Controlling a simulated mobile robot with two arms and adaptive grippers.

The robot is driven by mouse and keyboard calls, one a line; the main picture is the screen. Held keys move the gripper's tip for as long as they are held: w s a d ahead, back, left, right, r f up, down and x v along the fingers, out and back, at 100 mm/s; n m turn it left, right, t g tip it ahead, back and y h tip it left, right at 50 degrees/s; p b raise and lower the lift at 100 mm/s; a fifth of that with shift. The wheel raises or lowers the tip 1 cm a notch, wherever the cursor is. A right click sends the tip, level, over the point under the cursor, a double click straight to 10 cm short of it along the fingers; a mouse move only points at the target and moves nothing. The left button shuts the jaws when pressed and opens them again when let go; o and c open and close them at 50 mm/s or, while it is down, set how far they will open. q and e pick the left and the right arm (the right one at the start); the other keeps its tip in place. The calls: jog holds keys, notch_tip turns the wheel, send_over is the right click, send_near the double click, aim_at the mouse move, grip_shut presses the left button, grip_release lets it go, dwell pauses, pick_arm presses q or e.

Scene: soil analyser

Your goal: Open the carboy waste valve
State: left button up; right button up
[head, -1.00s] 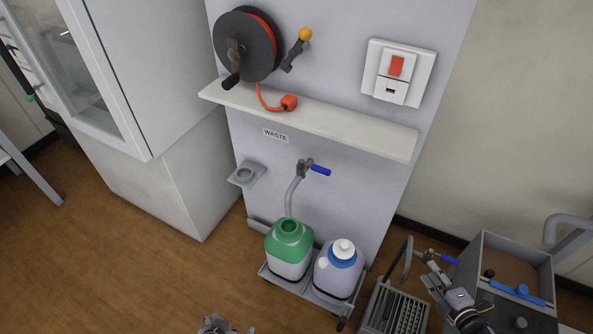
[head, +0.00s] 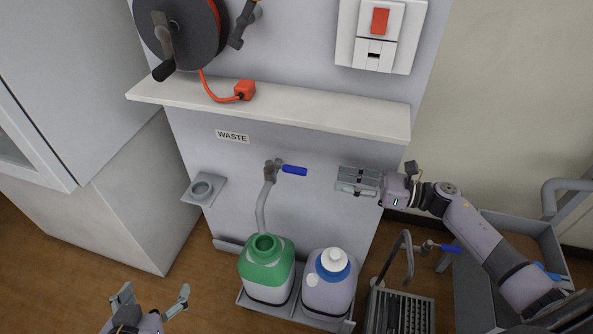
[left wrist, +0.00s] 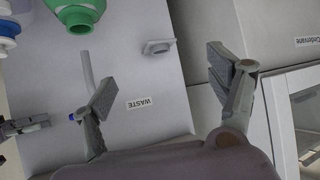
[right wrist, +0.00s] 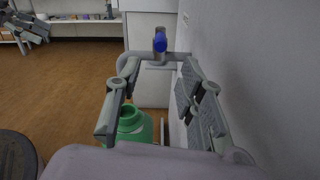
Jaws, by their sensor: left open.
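The waste valve (head: 270,170) is on the grey panel below the WASTE label (head: 232,136). Its blue lever (head: 294,170) points right, and its pipe curves down toward the open neck of a green-topped carboy (head: 266,265). My right gripper (head: 342,181) is open and empty, to the right of the lever and apart from it, fingers toward it. In the right wrist view the blue lever end (right wrist: 160,42) shows beyond and between the fingers (right wrist: 155,100). My left gripper (head: 150,297) is open and empty, low at the left, away from the valve.
A blue-collared container with a white cap (head: 333,270) stands beside the green carboy on a tray (head: 318,321). A shelf (head: 290,119) juts out above the valve. An empty ring holder (head: 203,188) is at left.

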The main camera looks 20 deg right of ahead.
aim_at(287, 169)
jog(key=x, duration=1.2)
jog(key=shift+w, duration=0.1)
pick_arm(q)
jog(key=shift+w+d+r+t, duration=0.35)
jog(key=shift+w+r+t, duration=0.25)
jog(key=shift+w+r, duration=0.15)
pick_arm(e)
grip_shut()
